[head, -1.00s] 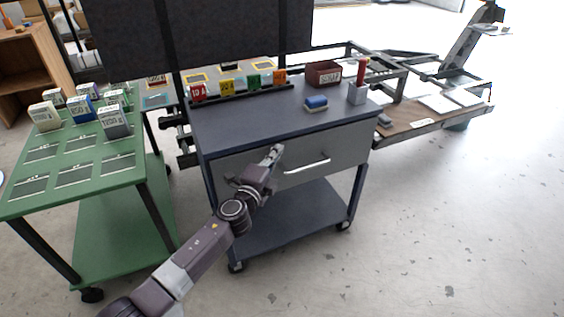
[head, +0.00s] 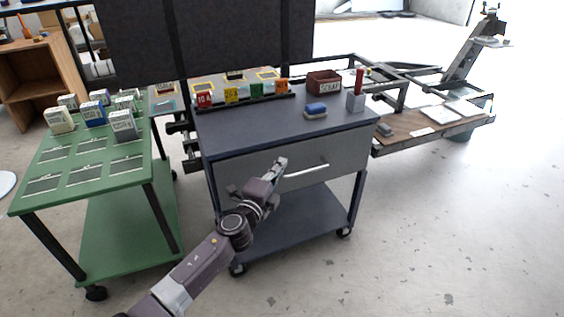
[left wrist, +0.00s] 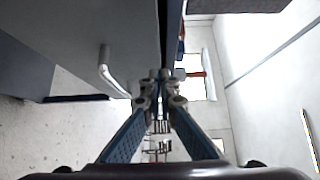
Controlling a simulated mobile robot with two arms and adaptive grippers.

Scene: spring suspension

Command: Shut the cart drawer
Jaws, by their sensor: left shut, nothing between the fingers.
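The dark blue-grey cart (head: 265,127) stands in the middle of the head view. Its grey drawer front (head: 340,155) sits under the top and looks flush or nearly so; a small gap is hard to tell. A silver bar handle (head: 307,171) is on it. My left gripper (head: 281,163) is shut and empty, in front of the drawer's upper part, left of the handle. In the left wrist view the shut fingertips (left wrist: 160,78) are close to the drawer front's edge (left wrist: 135,30), beside the handle (left wrist: 106,72). Contact cannot be told. My right gripper is out of view.
A green cart (head: 125,172) stands close on the left. Open floor (head: 440,230) lies to the right.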

